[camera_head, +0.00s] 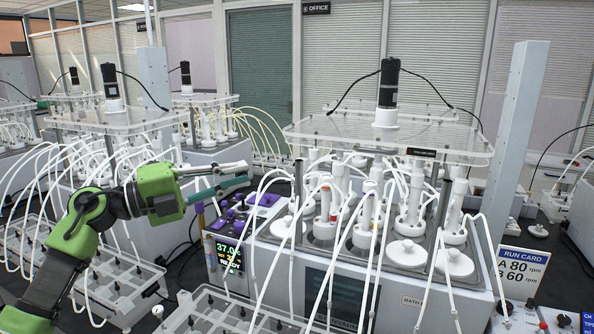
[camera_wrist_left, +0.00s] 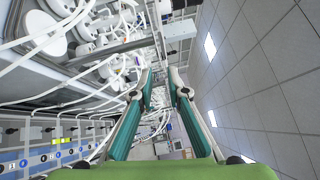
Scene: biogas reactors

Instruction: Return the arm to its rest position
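My left arm (camera_head: 75,235), green and dark, comes in from the left in the head view. Its left gripper (camera_head: 248,173) points right, in front of the reactor bench. Its two teal-padded fingers are apart with nothing between them. The left wrist view also shows the left gripper (camera_wrist_left: 161,75) with a gap between its fingertips. My right arm and right gripper are not in view.
A water bath (camera_head: 290,255) with several white-capped vessels and tubes stands just right of the gripper, under a clear shelf (camera_head: 330,130). A control display (camera_head: 229,255) is below the gripper. A run card (camera_head: 520,270) stands at right.

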